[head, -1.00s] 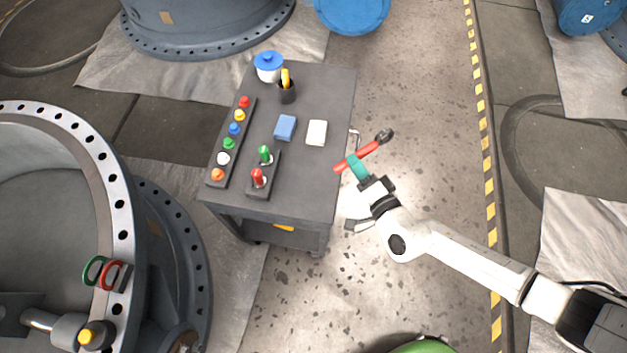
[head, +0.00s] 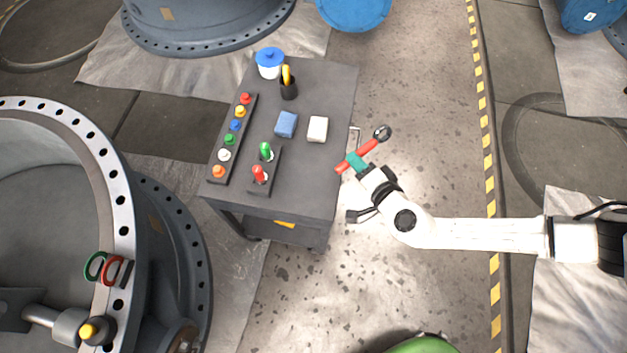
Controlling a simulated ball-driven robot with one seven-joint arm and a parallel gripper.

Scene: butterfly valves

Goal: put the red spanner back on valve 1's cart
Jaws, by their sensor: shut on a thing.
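The red spanner (head: 369,147) has a red handle and a dark ring-shaped head at its upper right end. My gripper (head: 357,162), with teal fingertips, is shut on the middle of the handle. The spanner is at the right edge of a dark grey cart (head: 333,87), its lower left end close to the cart's edge; I cannot tell its height over the cart. No valve number is readable.
On the cart are a blue-lidded white pot (head: 269,66), a dark cup (head: 288,90) with a yellow item, a blue block (head: 286,124) and a white block (head: 317,129). A large flanged valve (head: 124,205) stands left. The cart's front right corner is bare.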

